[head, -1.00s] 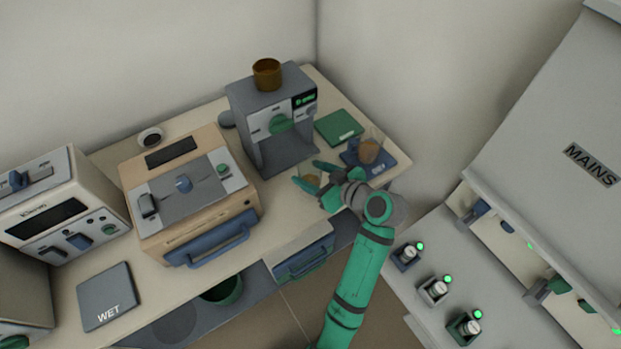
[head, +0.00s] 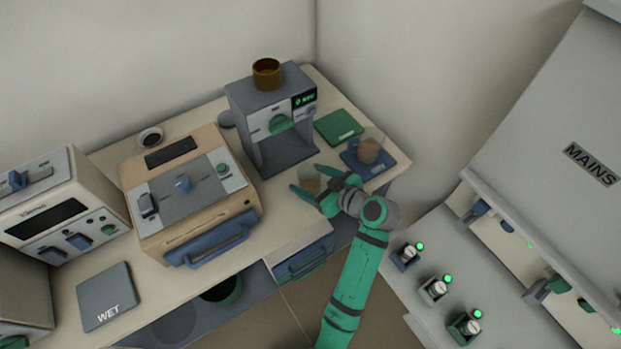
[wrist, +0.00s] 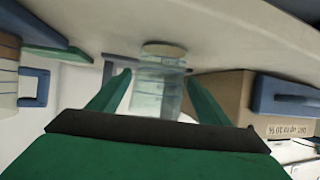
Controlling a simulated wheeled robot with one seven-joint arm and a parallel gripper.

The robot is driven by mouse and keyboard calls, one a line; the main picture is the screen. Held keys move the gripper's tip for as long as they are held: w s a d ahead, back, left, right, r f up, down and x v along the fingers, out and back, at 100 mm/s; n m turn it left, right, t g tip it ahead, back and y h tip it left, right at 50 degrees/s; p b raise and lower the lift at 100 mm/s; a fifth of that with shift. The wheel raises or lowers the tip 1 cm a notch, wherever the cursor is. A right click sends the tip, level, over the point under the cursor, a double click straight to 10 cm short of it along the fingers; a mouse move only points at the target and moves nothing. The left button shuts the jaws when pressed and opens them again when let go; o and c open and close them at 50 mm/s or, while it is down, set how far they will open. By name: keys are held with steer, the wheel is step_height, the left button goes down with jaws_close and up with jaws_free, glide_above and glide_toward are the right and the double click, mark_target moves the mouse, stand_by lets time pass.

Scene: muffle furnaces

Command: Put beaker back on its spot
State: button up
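A clear beaker (head: 308,184) with a tan tint stands on the bench top in front of the grey machine. It also shows as a pale see-through cylinder (wrist: 158,82) in the wrist view. My gripper (head: 306,178) is open, with one finger on each side of this beaker. In the wrist view a gap shows beside the left finger; contact at the right finger is unclear. A second clear beaker (head: 368,150) with brown contents stands on a blue pad (head: 392,158). No marking under the first beaker can be made out.
The grey machine (head: 272,120) carries a brown cup (head: 267,72). A green pad (head: 339,128) lies beside it. A tan furnace (head: 165,220) with a blue handle stands left. A WET pad (head: 104,295) lies front left. The MAINS panel (head: 540,200) stands right.

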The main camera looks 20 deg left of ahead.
steer(key=shift+r, duration=0.2)
steer(key=v, duration=1.2)
steer(key=shift+s, duration=0.1)
